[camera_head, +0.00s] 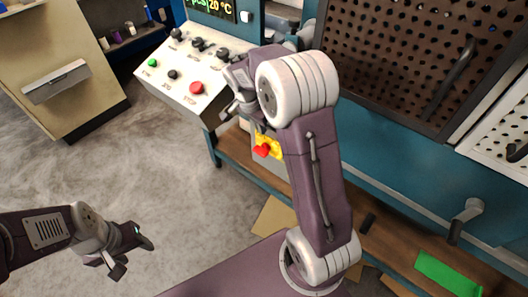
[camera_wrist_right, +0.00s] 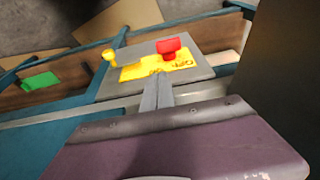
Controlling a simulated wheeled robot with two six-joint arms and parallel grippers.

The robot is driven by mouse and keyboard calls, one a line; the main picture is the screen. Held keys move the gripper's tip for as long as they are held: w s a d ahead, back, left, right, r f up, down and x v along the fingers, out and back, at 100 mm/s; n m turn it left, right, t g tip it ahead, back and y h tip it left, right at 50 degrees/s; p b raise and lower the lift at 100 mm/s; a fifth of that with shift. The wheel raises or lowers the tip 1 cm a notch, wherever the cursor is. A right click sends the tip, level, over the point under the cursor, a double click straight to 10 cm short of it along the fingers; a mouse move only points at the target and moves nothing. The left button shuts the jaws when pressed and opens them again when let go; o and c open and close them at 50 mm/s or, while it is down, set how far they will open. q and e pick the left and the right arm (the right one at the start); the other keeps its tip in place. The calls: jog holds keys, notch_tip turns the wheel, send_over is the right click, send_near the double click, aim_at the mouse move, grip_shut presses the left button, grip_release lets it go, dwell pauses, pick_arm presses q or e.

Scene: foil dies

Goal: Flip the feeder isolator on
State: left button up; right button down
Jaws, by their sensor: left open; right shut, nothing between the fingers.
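The feeder isolator is a red handle (camera_head: 262,150) on a yellow plate (camera_head: 275,143), mounted on a grey box below the console and partly hidden by my right arm. In the right wrist view the red handle (camera_wrist_right: 172,47) stands up from the yellow plate (camera_wrist_right: 135,72), on the grey box (camera_wrist_right: 112,87). My right gripper (camera_head: 247,108) is shut and empty, above the isolator. In the wrist view its fingers (camera_wrist_right: 158,92) point at the plate, apparently short of the handle. My left gripper (camera_head: 133,257) is open and empty over the floor.
A sloped console (camera_head: 180,88) with dark knobs and a red button (camera_head: 196,88) stands left of my right gripper. A small yellow knob (camera_wrist_right: 109,55) sits beside the plate. A pegboard (camera_head: 400,60) is at right. A green patch (camera_head: 448,272) lies on the wooden shelf.

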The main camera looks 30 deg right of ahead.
aim_at(267, 152)
jog(key=shift+f, duration=0.1)
jog(key=b+x, duration=0.1)
jog(key=x, duration=0.3)
jog(key=b+x, duration=0.2)
jog(key=x, duration=0.3)
jog(key=a+b+x, duration=0.1)
jog(key=x, duration=0.3)
jog(key=shift+f+b, duration=0.4)
jog(key=shift+f, duration=0.15)
jog(key=shift+d, duration=0.1)
